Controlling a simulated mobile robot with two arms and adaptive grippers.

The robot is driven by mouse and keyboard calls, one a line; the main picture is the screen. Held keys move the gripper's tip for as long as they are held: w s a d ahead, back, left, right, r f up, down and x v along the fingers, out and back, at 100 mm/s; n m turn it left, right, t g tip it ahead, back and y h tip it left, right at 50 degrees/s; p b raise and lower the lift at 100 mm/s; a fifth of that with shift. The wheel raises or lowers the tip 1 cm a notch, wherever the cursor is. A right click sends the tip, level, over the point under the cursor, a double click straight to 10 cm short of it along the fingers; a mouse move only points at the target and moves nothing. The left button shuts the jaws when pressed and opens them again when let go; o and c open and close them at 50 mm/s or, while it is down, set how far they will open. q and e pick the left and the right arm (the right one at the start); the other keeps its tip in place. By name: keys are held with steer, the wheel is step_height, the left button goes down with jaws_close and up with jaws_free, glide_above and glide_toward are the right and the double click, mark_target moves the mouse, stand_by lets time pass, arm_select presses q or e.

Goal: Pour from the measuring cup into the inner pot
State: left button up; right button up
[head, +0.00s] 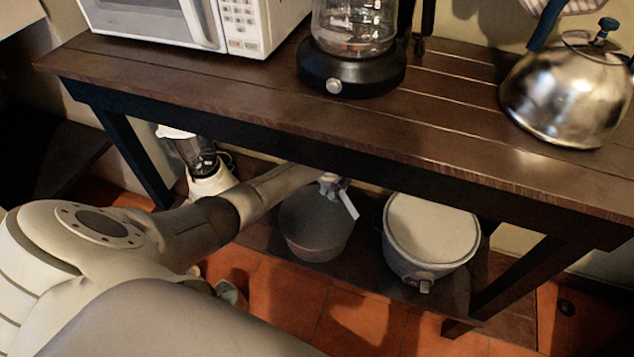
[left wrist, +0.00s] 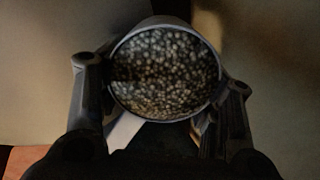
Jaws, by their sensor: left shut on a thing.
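The measuring cup (left wrist: 165,75) fills the middle of the left wrist view, its round mouth toward the camera, holding many small pale grains. My left gripper (head: 330,183) has its two fingers on either side of the cup and is shut on it. In the head view, the gripper is mostly hidden under the tabletop, above the inner pot. A pale strip, perhaps the cup's handle, shows beside it. The inner pot (head: 313,232) is dark grey and stands on the lower shelf; my arm and gripper partly cover its top edge, and its inside cannot be made out. My right gripper is not in view.
The wooden tabletop (head: 440,140) overhangs the lower shelf closely above my arm. A pale-topped cooker (head: 412,265) stands right of the pot, a blender (head: 208,182) left. A microwave (head: 190,22), coffee maker (head: 350,75) and kettle (head: 567,95) stand on top.

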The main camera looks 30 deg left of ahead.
arm_select(q)
steer(key=shift+s+f+t, duration=0.15)
steer(key=shift+s+t, duration=0.15)
steer(key=shift+t, duration=0.1)
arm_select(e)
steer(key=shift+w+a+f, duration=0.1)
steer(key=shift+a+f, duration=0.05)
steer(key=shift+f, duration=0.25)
arm_select(q)
steer(key=shift+f, duration=0.1)
steer(key=shift+s, duration=0.15)
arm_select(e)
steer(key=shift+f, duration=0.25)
arm_select(q)
steer(key=shift+s+f, duration=0.1)
steer(key=shift+t, duration=0.3)
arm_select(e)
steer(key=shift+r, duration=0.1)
arm_select(q)
steer(key=shift+s+f, duration=0.1)
steer(key=shift+s, duration=0.1)
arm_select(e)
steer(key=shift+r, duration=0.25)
arm_select(q)
steer(key=shift+s+f+t, duration=0.1)
steer(key=shift+t, duration=0.2)
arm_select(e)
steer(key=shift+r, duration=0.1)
